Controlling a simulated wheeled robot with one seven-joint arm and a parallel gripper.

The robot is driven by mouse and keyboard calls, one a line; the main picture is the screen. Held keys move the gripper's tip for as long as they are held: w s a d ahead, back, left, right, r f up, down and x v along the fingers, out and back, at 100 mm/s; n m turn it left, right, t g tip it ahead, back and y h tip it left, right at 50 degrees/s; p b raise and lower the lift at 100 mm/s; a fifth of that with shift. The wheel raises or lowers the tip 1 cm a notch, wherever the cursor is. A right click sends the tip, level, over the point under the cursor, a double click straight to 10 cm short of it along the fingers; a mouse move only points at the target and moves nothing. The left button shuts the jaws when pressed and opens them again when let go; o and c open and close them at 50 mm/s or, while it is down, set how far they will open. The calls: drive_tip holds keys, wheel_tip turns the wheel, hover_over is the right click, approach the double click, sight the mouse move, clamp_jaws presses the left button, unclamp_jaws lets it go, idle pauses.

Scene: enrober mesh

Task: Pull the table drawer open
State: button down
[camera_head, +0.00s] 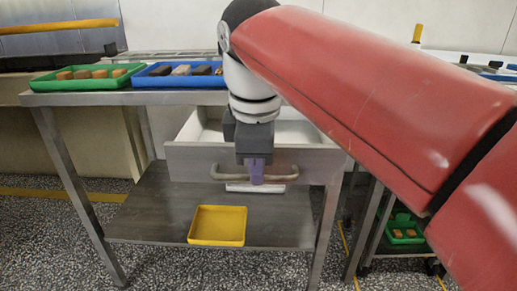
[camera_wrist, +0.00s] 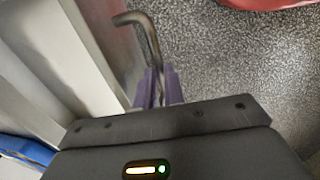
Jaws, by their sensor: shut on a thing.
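The table drawer (camera_head: 190,160) is a grey-white box under the metal table top, and it stands out from the table with its inside showing. Its bar handle (camera_head: 225,176) runs across the drawer front. In the wrist view the handle (camera_wrist: 146,33) comes out from between the purple fingers (camera_wrist: 158,87), with the drawer (camera_wrist: 65,50) to the left. My arm hides part of the drawer's right side and back.
A green tray (camera_head: 45,86) and a blue tray (camera_head: 143,82) with small blocks stand on the table top. An empty yellow tray (camera_head: 217,226) sits on the lower shelf (camera_head: 150,215). A green crate (camera_head: 404,240) with blocks is at the lower right. Open speckled floor lies in front.

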drive_tip(key=s, duration=0.3)
drive_tip(key=shift+s+a, duration=0.1)
drive_tip(key=shift+s, duration=0.1)
drive_tip(key=c, duration=1.5)
unclamp_jaws()
drive_tip(key=r, duration=0.2)
drive_tip(key=s+r+p, duration=0.1)
drive_tip(key=r, duration=0.2)
drive_tip(key=r+p, duration=0.1)
drive_tip(key=r, duration=0.1)
drive_tip(key=shift+s+r, duration=0.2)
drive_tip(key=shift+r, duration=0.15)
